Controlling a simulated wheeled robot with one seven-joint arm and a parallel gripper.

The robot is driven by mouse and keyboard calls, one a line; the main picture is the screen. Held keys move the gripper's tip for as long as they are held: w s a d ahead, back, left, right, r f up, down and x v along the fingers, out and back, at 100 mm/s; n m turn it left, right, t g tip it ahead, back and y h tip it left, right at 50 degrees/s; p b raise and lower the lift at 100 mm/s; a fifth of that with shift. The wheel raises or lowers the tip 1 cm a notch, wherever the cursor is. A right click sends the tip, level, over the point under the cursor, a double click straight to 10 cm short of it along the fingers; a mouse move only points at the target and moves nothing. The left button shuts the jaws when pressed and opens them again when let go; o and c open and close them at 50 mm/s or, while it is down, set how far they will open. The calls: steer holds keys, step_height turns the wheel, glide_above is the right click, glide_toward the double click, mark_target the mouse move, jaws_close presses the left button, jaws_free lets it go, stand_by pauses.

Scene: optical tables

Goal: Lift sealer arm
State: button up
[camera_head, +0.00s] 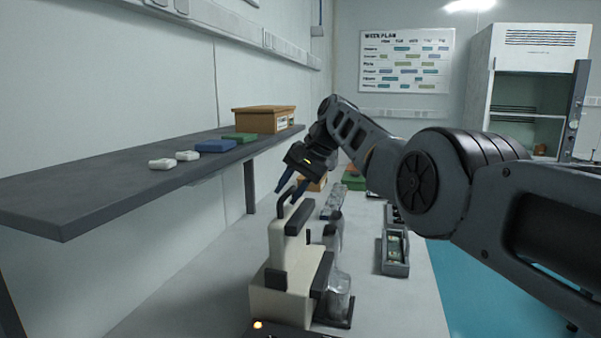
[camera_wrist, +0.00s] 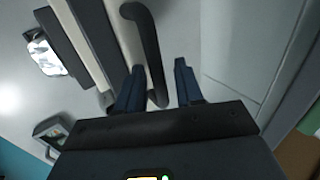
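The sealer (camera_head: 283,300) is a cream machine with black parts, standing on the bench in the lower middle of the head view. My gripper (camera_head: 287,188) is just above the handle, fingers pointing down. In the wrist view, the handle (camera_wrist: 151,45) runs toward the gap between my two blue fingers (camera_wrist: 158,88), closer to the left one. The fingers are apart, and I see no grip on the handle.
A grey tray (camera_head: 395,255) lies on the bench (camera_head: 375,310) farther right. A dark shelf (camera_head: 110,185) with small boxes and a brown box (camera_head: 262,120) overhangs at the left.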

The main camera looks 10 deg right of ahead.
steer(key=b+v, duration=0.1)
steer(key=v, duration=0.5)
steer(key=shift+r, duration=0.3)
